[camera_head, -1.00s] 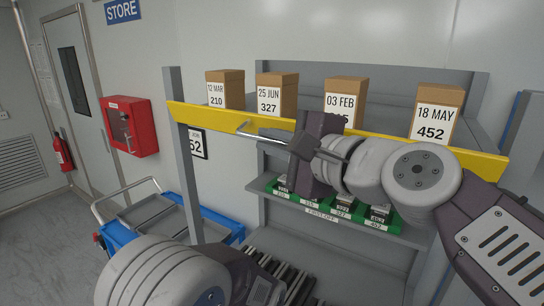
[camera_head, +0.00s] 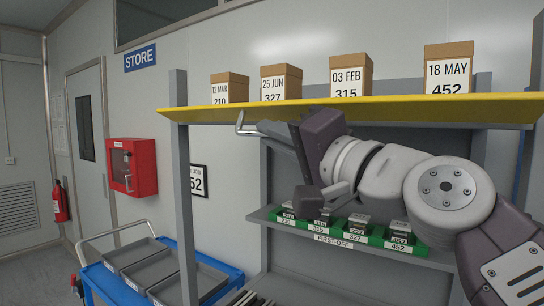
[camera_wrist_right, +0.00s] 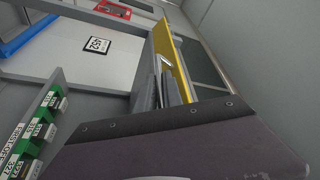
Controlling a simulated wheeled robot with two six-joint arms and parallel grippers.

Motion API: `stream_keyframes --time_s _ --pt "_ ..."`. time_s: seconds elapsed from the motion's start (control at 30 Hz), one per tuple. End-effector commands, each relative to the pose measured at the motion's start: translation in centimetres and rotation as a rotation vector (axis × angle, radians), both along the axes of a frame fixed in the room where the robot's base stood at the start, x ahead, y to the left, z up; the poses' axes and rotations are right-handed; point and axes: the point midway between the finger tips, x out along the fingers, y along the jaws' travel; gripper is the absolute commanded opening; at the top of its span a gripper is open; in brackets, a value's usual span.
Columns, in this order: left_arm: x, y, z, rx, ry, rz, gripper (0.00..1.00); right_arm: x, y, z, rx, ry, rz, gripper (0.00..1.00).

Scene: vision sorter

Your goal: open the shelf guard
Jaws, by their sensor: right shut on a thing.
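The shelf guard (camera_head: 400,108) is a long yellow bar across the front of the shelf, just below the labelled boxes. It looks tilted, with a broad face showing. A thin metal handle (camera_head: 241,121) sticks out near its left end. My right gripper (camera_head: 270,129) is shut on this handle, beneath the guard. The right wrist view shows the gripper's fingers (camera_wrist_right: 160,90) close to the handle (camera_wrist_right: 166,62), with the yellow guard (camera_wrist_right: 172,45) beyond. The fingers hide part of the handle. My left gripper is out of view.
Several boxes, one marked 18 MAY (camera_head: 448,70), stand behind the guard. A green tray (camera_head: 375,238) of labelled parts sits on the lower shelf. A grey post (camera_head: 181,200) stands at the left. A blue cart (camera_head: 120,286) and red wall box (camera_head: 133,166) are farther left.

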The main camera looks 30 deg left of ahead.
Motion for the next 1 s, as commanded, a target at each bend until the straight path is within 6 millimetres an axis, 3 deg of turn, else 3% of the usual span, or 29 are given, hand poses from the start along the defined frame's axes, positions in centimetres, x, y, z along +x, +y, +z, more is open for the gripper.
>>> stream_keyframes --time_s 0.03,0.3,0.83,0.9,0.93,1.0 --pt "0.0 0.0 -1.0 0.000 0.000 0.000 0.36 0.2 0.0 -0.7 -0.001 -0.021 -0.003 0.00" --pt "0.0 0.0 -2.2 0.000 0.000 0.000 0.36 0.4 -0.1 -0.8 -0.008 -0.105 -0.003 0.00" --pt "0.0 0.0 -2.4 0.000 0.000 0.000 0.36 0.4 -0.1 -0.6 -0.008 -0.124 -0.004 0.00" --pt "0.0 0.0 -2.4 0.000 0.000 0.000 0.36 0.4 -0.1 -0.6 -0.009 -0.124 -0.003 0.28" --pt "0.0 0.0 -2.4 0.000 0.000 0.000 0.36 0.4 -0.1 -0.6 -0.009 -0.124 -0.003 0.33" --pt "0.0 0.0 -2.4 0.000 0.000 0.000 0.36 0.4 -0.1 -0.6 -0.009 -0.124 -0.003 0.33"
